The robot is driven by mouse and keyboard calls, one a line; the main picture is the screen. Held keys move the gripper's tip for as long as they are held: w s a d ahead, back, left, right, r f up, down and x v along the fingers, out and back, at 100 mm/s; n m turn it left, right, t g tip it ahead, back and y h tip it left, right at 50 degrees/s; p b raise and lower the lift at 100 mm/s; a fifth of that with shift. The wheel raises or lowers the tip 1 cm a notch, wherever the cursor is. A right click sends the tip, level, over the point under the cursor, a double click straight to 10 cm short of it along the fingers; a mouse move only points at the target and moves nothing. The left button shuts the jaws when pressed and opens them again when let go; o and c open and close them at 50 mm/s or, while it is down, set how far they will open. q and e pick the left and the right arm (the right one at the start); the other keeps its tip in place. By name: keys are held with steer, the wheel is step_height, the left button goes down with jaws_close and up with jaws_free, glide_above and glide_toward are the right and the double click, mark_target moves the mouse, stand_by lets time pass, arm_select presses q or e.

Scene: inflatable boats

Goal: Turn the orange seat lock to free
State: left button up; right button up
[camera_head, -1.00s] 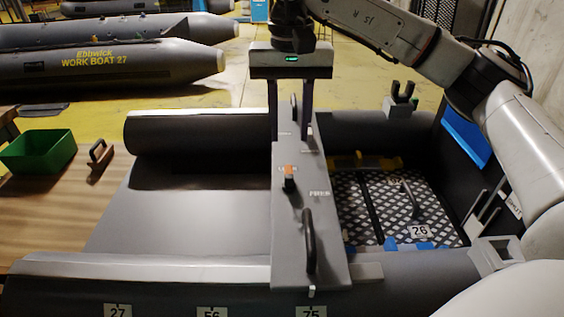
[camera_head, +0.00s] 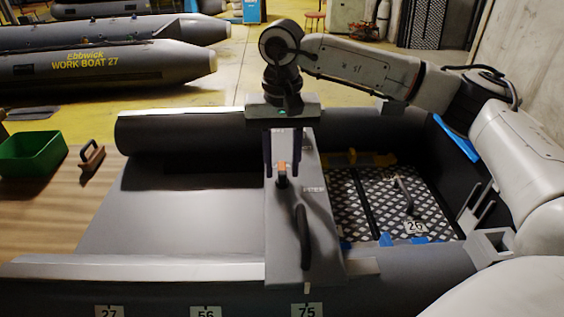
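The grey seat (camera_head: 283,262) lies across the inflatable boat. The small seat lock (camera_head: 282,169), with an orange top and a darker grip below, stands on it. A white label that seems to read FREE (camera_head: 313,189) is to the right of the lock. My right gripper (camera_head: 283,170) points down over the seat. Its two dark fingers stand apart on the left and right of the lock; the frames do not show clearly whether either touches it. The label behind the lock is hidden by the gripper. My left gripper is not in view.
A dark curved handle (camera_head: 302,237) rises from the seat nearer me. A green bin (camera_head: 33,154) and a wood-handled tool (camera_head: 91,157) are on the wooden table at left. The checkered floor plate (camera_head: 375,208) is right of the seat. Another boat (camera_head: 110,66) lies behind.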

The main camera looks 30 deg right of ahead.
jaws_close()
steer(key=shift+m, duration=0.3)
steer(key=shift+s+d+m+p, duration=0.1)
steer(key=shift+m+p, duration=0.3)
steer(key=shift+m, duration=0.6)
steer(key=m+p, duration=0.1)
steer(key=m, duration=0.3)
steer(key=shift+s+d, duration=0.15)
steer(key=m, duration=0.5)
steer(key=shift+s+m+p, duration=0.25)
steer(key=shift+m+p, duration=0.15)
steer(key=m, duration=0.5)
steer(key=shift+s+p, duration=0.3)
steer(key=shift+p, duration=0.1)
steer(key=shift+m, duration=0.4)
